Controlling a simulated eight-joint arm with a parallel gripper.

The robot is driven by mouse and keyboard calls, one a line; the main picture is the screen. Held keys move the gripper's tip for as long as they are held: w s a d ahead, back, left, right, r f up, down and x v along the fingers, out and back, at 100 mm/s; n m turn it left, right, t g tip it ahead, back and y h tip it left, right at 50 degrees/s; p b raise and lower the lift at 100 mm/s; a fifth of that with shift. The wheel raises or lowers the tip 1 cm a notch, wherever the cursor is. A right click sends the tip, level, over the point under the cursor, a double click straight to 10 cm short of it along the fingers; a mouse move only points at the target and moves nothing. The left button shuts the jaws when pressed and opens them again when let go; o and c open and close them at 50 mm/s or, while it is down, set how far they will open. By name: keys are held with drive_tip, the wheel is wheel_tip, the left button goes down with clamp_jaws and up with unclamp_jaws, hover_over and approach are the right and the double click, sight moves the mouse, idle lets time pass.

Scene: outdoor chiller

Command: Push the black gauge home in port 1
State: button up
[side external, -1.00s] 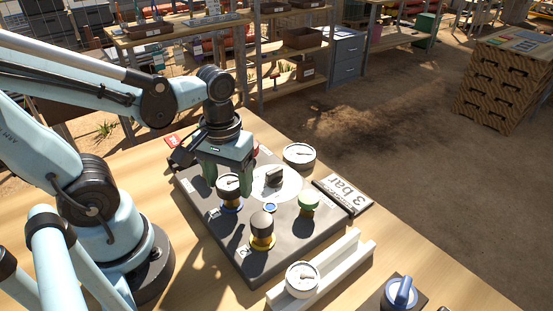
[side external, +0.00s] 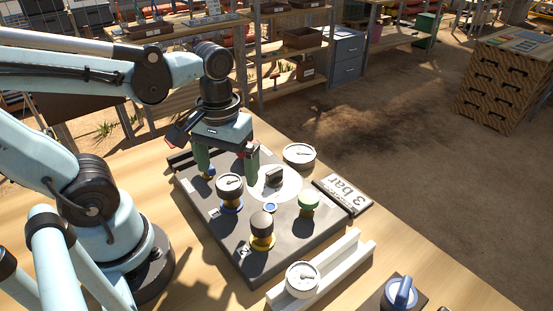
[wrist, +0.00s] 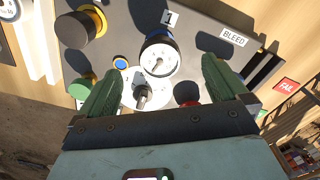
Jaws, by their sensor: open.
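The black gauge (side external: 229,184) with a white dial stands upright above a blue collar (side external: 231,206) by the label 1 on the dark panel (side external: 225,233). In the wrist view the gauge (wrist: 158,60) faces me, with part of the blue collar showing beyond its rim; I cannot tell how deep it sits. My gripper (side external: 228,167) is open and empty, its green fingers spread above and behind the gauge. In the wrist view the fingertips of my gripper (wrist: 161,66) lie either side of the gauge, apart from it.
The panel also carries a grey cap on a yellow collar (side external: 262,223), a green knob (side external: 309,203) and a selector knob (side external: 274,177). A white rack (side external: 338,261) with a gauge (side external: 302,278) is in front.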

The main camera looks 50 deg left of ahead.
drive_tip(key=shift+r, duration=1.75)
wheel_tip(320, 180, up, 12)
drive_tip(key=m+t, duration=0.6)
drive_tip(key=t, duration=0.1)
hover_over(229, 183)
drive_tip(key=w, duration=0.7)
wheel_tip(229, 183, down, 13)
drive_tip(key=shift+s+r, duration=0.1)
